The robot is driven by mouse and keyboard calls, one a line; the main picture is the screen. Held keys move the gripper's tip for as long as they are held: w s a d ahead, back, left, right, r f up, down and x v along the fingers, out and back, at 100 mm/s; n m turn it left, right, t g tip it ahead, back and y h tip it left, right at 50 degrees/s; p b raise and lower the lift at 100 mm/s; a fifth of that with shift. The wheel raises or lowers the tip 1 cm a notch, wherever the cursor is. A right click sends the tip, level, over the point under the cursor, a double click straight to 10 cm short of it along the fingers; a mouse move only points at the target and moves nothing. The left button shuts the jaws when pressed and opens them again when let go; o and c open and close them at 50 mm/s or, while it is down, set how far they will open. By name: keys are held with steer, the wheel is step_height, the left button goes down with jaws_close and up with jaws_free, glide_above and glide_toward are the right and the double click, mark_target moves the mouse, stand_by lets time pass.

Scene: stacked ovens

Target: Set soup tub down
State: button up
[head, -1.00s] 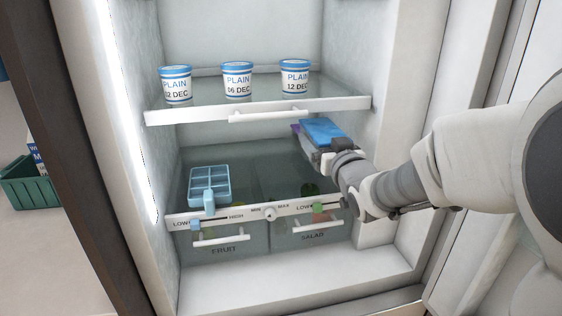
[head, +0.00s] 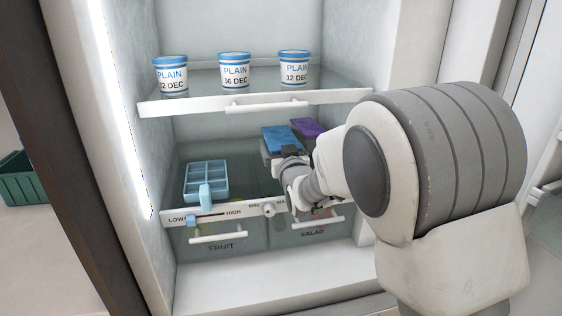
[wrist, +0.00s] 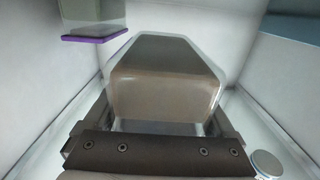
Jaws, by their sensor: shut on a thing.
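A soup tub with a blue lid (head: 282,139) is in my gripper (head: 287,153), above the lower glass shelf of the fridge in the head view. In the wrist view the tub is a clear box with brown contents (wrist: 165,88), between the fingers of my gripper (wrist: 163,122). My gripper is shut on it. I cannot tell whether its base touches the shelf. A second tub with a purple lid (head: 308,127) stands to its right and further back; it also shows at upper left in the wrist view (wrist: 92,38).
A light blue divided tray (head: 206,178) sits left on the lower shelf. Three white pots marked PLAIN, such as the middle one (head: 234,71), stand on the upper shelf (head: 210,104), close above. The fruit drawer (head: 215,238) and salad drawer (head: 318,226) are below.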

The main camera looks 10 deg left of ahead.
steer(key=shift+f+b, duration=0.5)
steer(key=shift+f, duration=1.4)
steer(key=shift+f, duration=0.15)
steer(key=o, duration=1.5)
steer(key=shift+c, duration=0.2)
steer(key=v, duration=1.2)
steer(key=shift+p, duration=0.35)
steer(key=shift+d, duration=0.15)
